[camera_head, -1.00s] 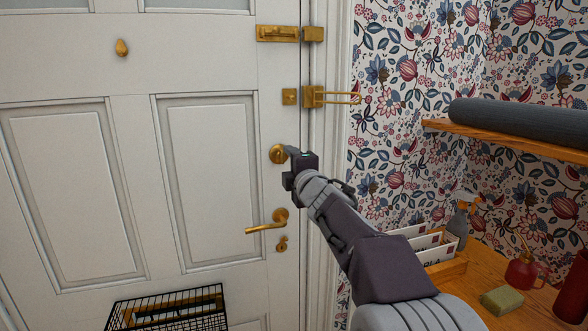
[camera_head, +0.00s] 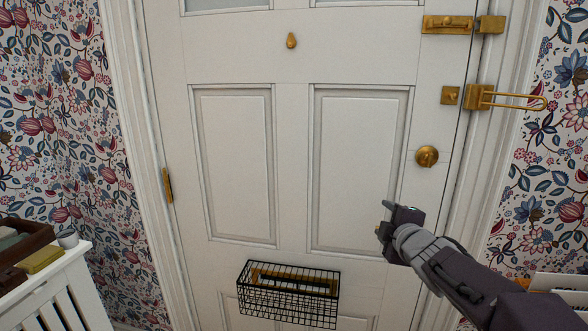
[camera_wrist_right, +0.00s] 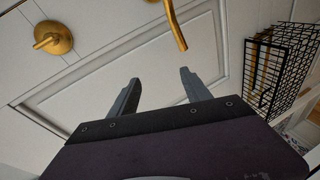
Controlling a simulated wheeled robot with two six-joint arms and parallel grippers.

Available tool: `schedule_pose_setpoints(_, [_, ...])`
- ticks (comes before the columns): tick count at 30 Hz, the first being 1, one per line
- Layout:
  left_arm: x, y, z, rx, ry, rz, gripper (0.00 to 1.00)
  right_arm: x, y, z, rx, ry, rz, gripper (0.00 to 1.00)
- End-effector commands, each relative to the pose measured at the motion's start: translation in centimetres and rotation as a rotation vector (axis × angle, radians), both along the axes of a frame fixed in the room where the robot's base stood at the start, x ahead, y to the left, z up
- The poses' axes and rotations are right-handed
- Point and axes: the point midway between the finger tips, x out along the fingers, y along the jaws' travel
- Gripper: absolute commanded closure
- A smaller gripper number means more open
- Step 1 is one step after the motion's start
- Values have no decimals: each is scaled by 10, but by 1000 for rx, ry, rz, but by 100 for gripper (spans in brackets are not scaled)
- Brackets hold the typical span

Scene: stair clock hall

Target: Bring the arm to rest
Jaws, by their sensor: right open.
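My right gripper (camera_head: 392,220) is open and empty in front of the white panelled door (camera_head: 293,175), to the lower left of the round brass knob (camera_head: 427,156) in the head view. In the right wrist view its two fingers (camera_wrist_right: 158,80) stand apart with only the door behind them. That view also shows the round knob (camera_wrist_right: 53,38) at the upper left and a brass lever handle (camera_wrist_right: 176,28) above the fingers. The lever is hidden behind my right gripper and arm in the head view. My left gripper is in neither view.
A black wire basket (camera_head: 288,297) hangs low on the door. A brass latch guard (camera_head: 505,98) and a bolt (camera_head: 448,24) are at the door's right edge. A white slatted stand (camera_head: 60,290) is at lower left, and a letter rack (camera_head: 560,284) at lower right.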

Motion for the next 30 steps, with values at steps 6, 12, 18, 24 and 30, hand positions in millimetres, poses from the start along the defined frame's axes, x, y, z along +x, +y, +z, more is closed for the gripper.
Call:
schedule_pose_setpoints(6, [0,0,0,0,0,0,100,-74,44,-178,441,470,-234,44])
schedule_pose_setpoints(12, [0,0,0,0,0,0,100,-171,58,-269,704,783,-574,44])
schedule_pose_setpoints(18, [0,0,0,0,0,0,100,-267,71,-309,956,992,-1031,44])
schedule_pose_setpoints(24, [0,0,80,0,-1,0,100,-267,70,-228,982,981,-1068,44])
schedule_pose_setpoints(30, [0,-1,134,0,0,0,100,-266,70,-174,981,980,-1066,44])
